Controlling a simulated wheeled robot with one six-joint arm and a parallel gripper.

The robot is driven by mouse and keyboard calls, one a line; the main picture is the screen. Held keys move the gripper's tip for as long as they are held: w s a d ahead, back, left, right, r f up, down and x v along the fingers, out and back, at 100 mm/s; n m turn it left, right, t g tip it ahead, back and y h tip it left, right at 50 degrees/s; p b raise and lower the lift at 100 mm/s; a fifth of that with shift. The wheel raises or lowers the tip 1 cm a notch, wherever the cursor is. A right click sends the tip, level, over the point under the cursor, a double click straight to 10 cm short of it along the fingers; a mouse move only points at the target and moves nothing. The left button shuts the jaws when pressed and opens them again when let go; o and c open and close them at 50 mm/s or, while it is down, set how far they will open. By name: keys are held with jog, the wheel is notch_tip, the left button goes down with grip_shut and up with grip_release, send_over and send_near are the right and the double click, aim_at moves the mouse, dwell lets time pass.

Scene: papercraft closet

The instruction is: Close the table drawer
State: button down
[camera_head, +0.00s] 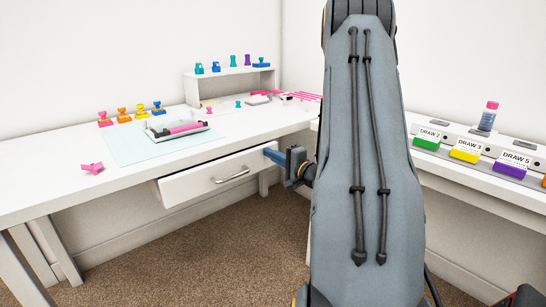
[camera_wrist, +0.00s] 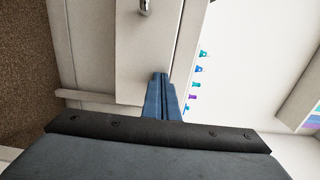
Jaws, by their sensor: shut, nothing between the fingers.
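The table drawer (camera_head: 205,184) is a white drawer with a metal handle (camera_head: 231,175), under the white table top (camera_head: 240,133). It stands out a little from the table, with its left side wall showing. My gripper (camera_head: 268,153) is shut and empty, at the right end of the drawer front, near its upper edge. In the wrist view, my blue fingers (camera_wrist: 161,80) are together over the end of the drawer front (camera_wrist: 137,55), and the handle (camera_wrist: 145,6) shows at the top edge. I cannot tell whether the fingertips touch the drawer.
On the table lie a pale green mat (camera_head: 130,148), a pink clip (camera_head: 92,168) and several coloured stamps. A small white shelf (camera_head: 232,82) stands at the back. A second counter (camera_head: 475,185) with coloured draw labels is on the right. Carpet (camera_head: 210,255) below the drawer is clear.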

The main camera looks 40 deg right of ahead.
jog(key=shift+w, duration=0.1)
jog(key=w+p, duration=0.1)
jog(key=w, duration=0.2)
jog(key=shift+w+a, duration=0.1)
jog(key=shift+w, duration=0.1)
jog(key=s+p, duration=0.4)
jog(key=s, duration=1)
jog(key=shift+d, duration=0.3)
